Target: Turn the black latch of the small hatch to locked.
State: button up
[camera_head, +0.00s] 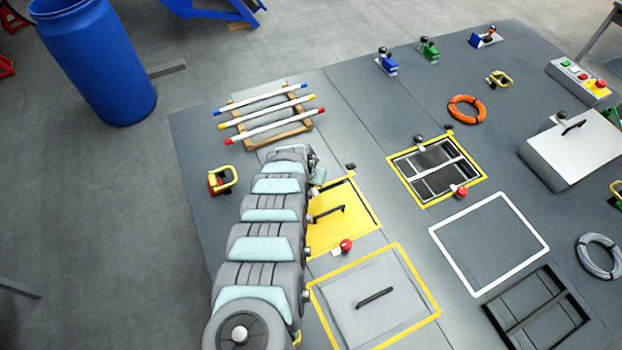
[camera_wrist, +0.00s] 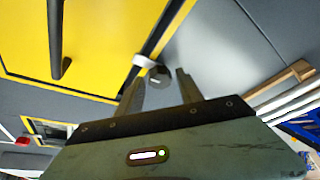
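The small yellow hatch (camera_head: 335,235) lies shut on the grey deck, with a black bar handle (camera_head: 329,213). In the wrist view the hatch (camera_wrist: 95,35) and its handle (camera_wrist: 57,40) fill the upper left. A dark round latch knob (camera_wrist: 158,75) stands at the hatch's edge, with a white piece beside it. My gripper (camera_wrist: 159,82) is open, its two fingers on either side of the knob. I cannot tell whether they touch it. In the head view my arm and gripper cover the knob, so its setting there is hidden.
A rack of white bars (camera_head: 268,119) stands close to my gripper. A small black block (camera_head: 351,167) sits at the hatch's corner and a red knob (camera_head: 346,245) at its near edge. A grey hatch (camera_head: 372,313) and a yellow-framed opening (camera_head: 436,168) lie nearby.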

jog(key=shift+o, duration=0.7)
jog(key=shift+r, duration=0.15)
jog(key=shift+r, duration=0.65)
jog(key=shift+s+a+r, duration=0.1)
jog(key=shift+s+r, duration=0.15)
jog(key=p+v, duration=0.2)
jog(key=v, duration=0.6)
jog(key=shift+s+r, duration=0.2)
jog(key=shift+r, duration=0.1)
